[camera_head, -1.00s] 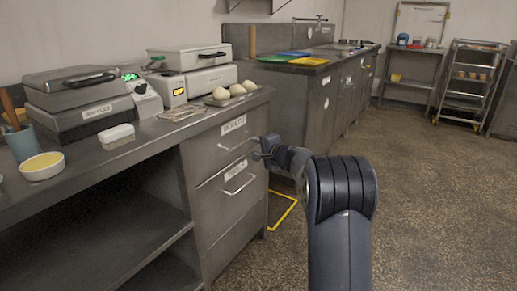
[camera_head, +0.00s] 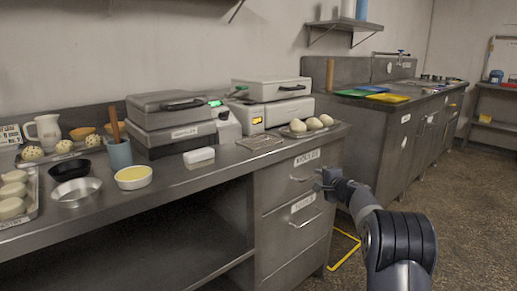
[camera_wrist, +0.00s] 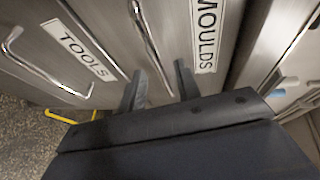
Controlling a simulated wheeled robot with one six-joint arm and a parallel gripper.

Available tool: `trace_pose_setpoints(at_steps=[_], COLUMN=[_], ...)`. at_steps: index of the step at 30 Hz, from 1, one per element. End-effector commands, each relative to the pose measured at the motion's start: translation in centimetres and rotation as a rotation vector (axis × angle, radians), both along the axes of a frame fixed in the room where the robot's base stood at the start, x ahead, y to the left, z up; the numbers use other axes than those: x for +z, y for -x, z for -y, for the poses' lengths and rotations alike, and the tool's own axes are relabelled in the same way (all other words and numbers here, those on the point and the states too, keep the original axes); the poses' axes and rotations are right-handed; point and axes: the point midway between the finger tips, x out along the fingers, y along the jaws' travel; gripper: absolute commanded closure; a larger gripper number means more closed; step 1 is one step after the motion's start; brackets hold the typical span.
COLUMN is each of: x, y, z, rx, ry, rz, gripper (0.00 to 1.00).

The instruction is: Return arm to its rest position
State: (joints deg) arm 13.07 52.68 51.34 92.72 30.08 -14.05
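My gripper (camera_head: 329,182) is in front of the drawer unit at the right end of the steel counter, close to the drawer handles. In the wrist view my gripper (camera_wrist: 158,84) shows two dark fingers spread apart with nothing between them. The top drawer (camera_head: 290,178), labelled MOULDS, and the lower drawer (camera_head: 290,226), labelled TOOLS, both look shut. The MOULDS label (camera_wrist: 207,35) and the TOOLS label (camera_wrist: 78,48) show close up in the wrist view. The arm reaches up from the lower right of the head view.
The counter (camera_head: 195,182) holds a waffle iron (camera_head: 172,108), a second press (camera_head: 272,90), dough balls on a tray (camera_head: 312,134), a yellow-filled bowl (camera_head: 133,177) and a blue cup (camera_head: 119,154). A sink counter (camera_head: 390,150) stands behind. Open floor (camera_head: 455,190) lies to the right.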

Motion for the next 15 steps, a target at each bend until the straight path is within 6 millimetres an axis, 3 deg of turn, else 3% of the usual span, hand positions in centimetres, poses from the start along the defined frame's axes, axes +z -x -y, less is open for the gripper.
trace_pose_setpoints(at_steps=[6, 15], x=[-0.4, -0.8], y=[-2.4, -3.8], z=[-0.8, -1.2], rx=[0.001, 0.0], ry=[0.001, 0.0], rz=[0.0, -0.001], gripper=[0.68, 0.68])
